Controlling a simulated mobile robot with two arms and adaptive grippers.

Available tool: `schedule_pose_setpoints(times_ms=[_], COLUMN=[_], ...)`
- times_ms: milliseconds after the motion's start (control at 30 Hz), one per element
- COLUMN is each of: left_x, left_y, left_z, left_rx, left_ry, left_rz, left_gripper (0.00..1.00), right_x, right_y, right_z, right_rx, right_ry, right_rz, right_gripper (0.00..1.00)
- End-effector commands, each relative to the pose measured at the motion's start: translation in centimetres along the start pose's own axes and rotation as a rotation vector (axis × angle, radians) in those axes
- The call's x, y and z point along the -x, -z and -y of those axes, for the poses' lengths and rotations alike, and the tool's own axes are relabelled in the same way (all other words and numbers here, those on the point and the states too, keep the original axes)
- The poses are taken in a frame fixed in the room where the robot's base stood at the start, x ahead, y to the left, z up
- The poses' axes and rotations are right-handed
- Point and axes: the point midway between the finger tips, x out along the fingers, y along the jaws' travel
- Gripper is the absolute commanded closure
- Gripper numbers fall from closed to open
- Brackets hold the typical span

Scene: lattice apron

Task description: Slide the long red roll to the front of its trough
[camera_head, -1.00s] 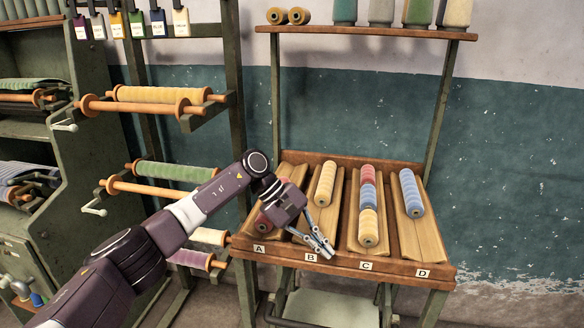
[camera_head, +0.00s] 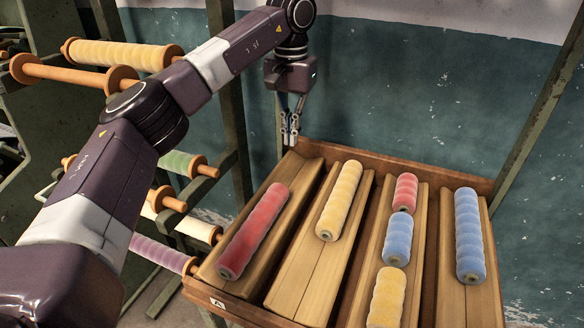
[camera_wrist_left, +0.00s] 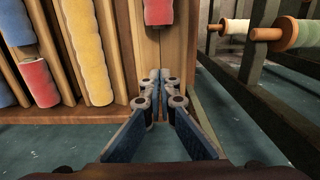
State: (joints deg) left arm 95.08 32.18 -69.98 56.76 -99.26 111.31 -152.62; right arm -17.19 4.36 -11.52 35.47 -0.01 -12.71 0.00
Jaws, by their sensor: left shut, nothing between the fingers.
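The long red roll (camera_head: 256,228) lies lengthwise in the leftmost trough (camera_head: 292,176), labelled A. Its front end is close to the trough's front, and bare wood shows behind it. My left gripper (camera_head: 290,136) is shut and empty, pointing down at the back end of that trough, behind the roll and apart from it. In the left wrist view, my shut fingertips (camera_wrist_left: 160,92) appear near the trough's back end, and part of the red roll (camera_wrist_left: 158,11) shows at the top edge. My right gripper is in neither view.
The neighbouring trough holds a long yellow roll (camera_head: 339,200). The third holds short red (camera_head: 405,192), blue (camera_head: 398,240) and yellow (camera_head: 386,297) rolls. The right trough holds a blue roll (camera_head: 468,235). Spools on a rack (camera_head: 120,53) stand at left.

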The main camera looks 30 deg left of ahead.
Motion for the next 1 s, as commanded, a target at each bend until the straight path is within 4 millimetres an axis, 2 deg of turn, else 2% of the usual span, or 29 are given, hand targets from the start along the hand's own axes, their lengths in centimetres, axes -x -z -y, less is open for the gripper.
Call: schedule_pose_setpoints(times_ms=[167,500,800,1000], left_x=[-2.5,-9.8,-9.7,-9.7], left_y=[-0.1,-0.1,-3.0,-3.9], left_z=[0.0,0.0,0.0,0.0], left_rx=[-0.001,0.001,0.000,0.001], left_ry=[0.000,0.000,-0.002,-0.001], left_rz=[0.004,0.005,0.001,0.001], left_gripper=[1.00,1.00,1.00,1.00], right_x=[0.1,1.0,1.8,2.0], right_y=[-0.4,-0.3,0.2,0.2], right_z=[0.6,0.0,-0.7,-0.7], right_rx=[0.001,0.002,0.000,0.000], right_ry=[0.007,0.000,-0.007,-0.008], right_rz=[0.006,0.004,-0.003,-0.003], right_gripper=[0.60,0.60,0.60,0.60])
